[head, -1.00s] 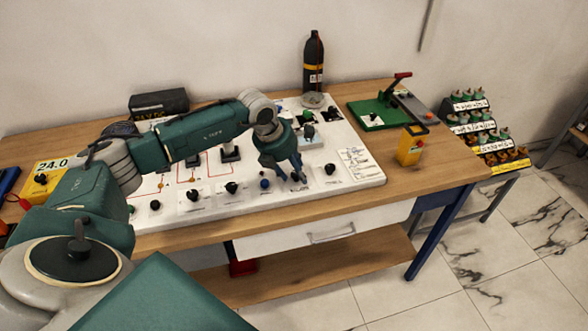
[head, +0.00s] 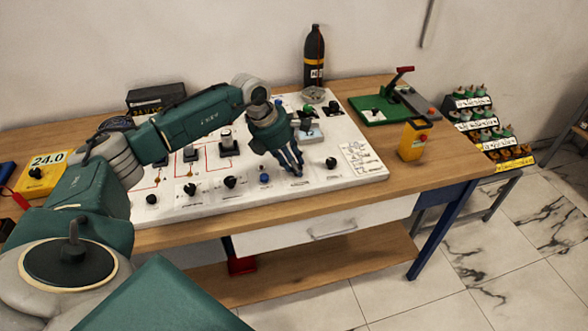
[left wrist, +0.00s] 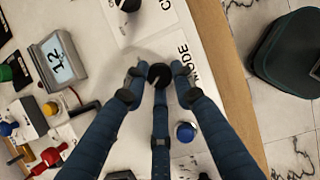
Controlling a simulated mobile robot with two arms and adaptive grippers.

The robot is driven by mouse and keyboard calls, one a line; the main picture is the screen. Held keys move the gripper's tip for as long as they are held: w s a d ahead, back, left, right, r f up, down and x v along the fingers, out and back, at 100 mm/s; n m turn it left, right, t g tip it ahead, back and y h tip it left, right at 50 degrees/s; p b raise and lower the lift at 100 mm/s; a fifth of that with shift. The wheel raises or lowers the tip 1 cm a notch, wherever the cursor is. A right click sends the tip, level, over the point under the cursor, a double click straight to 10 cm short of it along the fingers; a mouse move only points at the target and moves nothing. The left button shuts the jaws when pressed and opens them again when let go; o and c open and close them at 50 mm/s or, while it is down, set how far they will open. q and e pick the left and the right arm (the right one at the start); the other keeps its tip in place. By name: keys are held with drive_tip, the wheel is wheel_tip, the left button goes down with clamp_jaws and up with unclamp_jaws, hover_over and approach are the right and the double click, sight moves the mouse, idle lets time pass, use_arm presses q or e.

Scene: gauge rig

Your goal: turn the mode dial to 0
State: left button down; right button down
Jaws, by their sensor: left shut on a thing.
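The mode dial (left wrist: 160,75) is a round black knob with a light pointer line, beside the printed word MODE on the white panel (head: 352,179). My left gripper (head: 293,167) reaches down to the front row of the panel in the head view and hides the dial there. In the left wrist view, its blue fingers (left wrist: 157,92) close around the dial from several sides and are shut on it. The dial's scale marks are too covered to read. My right gripper is in neither view.
A black knob (head: 331,163) sits to the right of the gripper and a blue button (head: 264,178) to its left. A small display (left wrist: 57,58) stands nearby on the panel. A yellow box (head: 413,141) and a green fixture (head: 380,109) stand at the right.

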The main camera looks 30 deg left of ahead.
use_arm(q)
drive_tip(key=m+b, duration=0.1)
drive_tip(key=m+h, duration=0.1)
drive_tip(key=m+b, duration=0.1)
drive_tip(key=m, duration=0.1)
drive_tip(key=shift+w+a+g+b, duration=0.15)
drive_tip(key=shift+w+g+b, duration=0.1)
drive_tip(key=shift+g+b, duration=0.15)
drive_tip(key=shift+w+r+m+g+h+b, duration=0.15)
drive_tip(key=shift+m+g+h+b, duration=0.3)
drive_tip(key=shift+m, duration=0.75)
drive_tip(key=c, duration=1.4)
unclamp_jaws()
drive_tip(key=v, duration=1.2)
